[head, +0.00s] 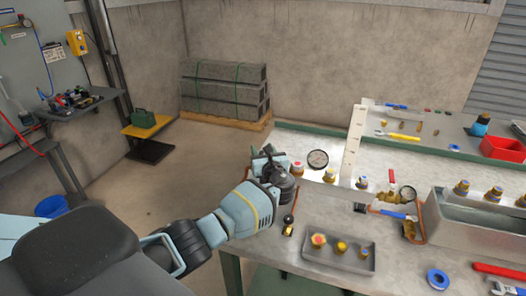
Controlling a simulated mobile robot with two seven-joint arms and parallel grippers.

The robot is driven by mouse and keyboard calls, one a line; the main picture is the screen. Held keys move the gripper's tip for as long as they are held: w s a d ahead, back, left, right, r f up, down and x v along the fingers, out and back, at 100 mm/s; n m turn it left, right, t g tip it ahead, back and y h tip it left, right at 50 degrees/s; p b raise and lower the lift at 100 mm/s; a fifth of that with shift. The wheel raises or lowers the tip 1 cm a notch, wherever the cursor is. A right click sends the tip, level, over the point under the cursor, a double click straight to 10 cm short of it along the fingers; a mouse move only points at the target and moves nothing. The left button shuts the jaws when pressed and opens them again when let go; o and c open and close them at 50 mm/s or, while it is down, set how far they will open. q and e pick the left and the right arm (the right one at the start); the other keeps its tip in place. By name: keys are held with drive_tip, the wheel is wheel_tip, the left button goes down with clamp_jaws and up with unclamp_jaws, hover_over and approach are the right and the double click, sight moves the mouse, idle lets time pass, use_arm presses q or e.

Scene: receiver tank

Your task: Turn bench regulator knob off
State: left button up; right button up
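My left gripper (268,158) is over the back left corner of the workbench (330,210), at the end of my pale blue arm. Its fingers are small and dark here, and I cannot tell whether they are open or shut. A round dial gauge (318,158) stands just right of the gripper on the bench's back part. A small brass fitting with a red top (298,168) sits between gauge and gripper. I cannot make out the regulator knob clearly; the gripper and wrist hide part of this area. My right gripper is not in view.
A grey tray (353,265) with several brass fittings lies at the bench front. A second gauge (408,193) with copper pipe and a metal trough (470,215) stand to the right. A red bin (503,148) is further back. Floor left of the bench is clear.

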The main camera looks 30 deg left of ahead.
use_arm(q)
drive_tip(key=shift+o, duration=1)
drive_tip(key=v, duration=0.7)
drive_tip(key=shift+s+d, duration=0.25)
drive_tip(key=shift+d, duration=0.05)
drive_tip(key=shift+f, duration=0.1)
